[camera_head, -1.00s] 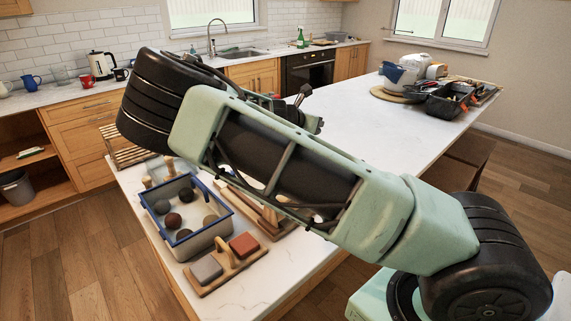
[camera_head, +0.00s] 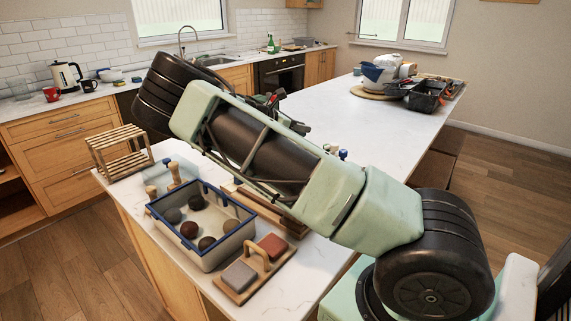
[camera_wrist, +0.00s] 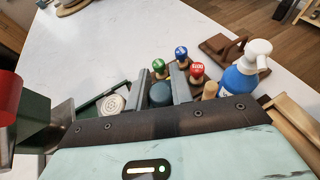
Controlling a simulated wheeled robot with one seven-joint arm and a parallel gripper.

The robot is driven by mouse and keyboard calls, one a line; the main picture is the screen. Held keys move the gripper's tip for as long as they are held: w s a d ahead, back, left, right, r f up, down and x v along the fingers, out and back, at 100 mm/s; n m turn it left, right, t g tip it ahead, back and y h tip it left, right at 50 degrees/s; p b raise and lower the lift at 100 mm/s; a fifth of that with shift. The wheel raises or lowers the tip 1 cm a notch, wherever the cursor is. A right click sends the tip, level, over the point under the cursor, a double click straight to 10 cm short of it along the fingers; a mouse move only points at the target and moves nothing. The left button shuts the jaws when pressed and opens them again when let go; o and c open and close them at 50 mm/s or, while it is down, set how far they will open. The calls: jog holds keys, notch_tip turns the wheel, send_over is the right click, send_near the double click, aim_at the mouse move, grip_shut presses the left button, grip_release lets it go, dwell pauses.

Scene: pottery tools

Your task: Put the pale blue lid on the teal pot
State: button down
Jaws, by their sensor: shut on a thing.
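My gripper (camera_wrist: 163,88) is in the wrist view, its two grey fingers close on either side of a dark blue-grey rounded thing (camera_wrist: 160,94). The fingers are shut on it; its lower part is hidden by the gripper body. It may be the lid, but its shade is darker than pale blue and I cannot tell for sure. No teal pot can be made out with certainty in either view.
A blue-rimmed bin (camera_head: 212,255) with dark balls, a wooden rack (camera_head: 118,152) and a block holder (camera_head: 252,275) are on the island. The far counter middle is clear.

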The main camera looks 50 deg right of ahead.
notch_tip(320, 180, down, 9)
jog(key=shift+f+p, duration=0.2)
jog(key=shift+p, duration=0.9)
jog(key=c, duration=1.2)
grip_release()
jog(key=shift+c, duration=0.2)
jog(key=b+v, duration=0.3)
jog(key=v, duration=0.9)
jog(key=shift+b, duration=0.35)
jog(key=shift+r, duration=0.15)
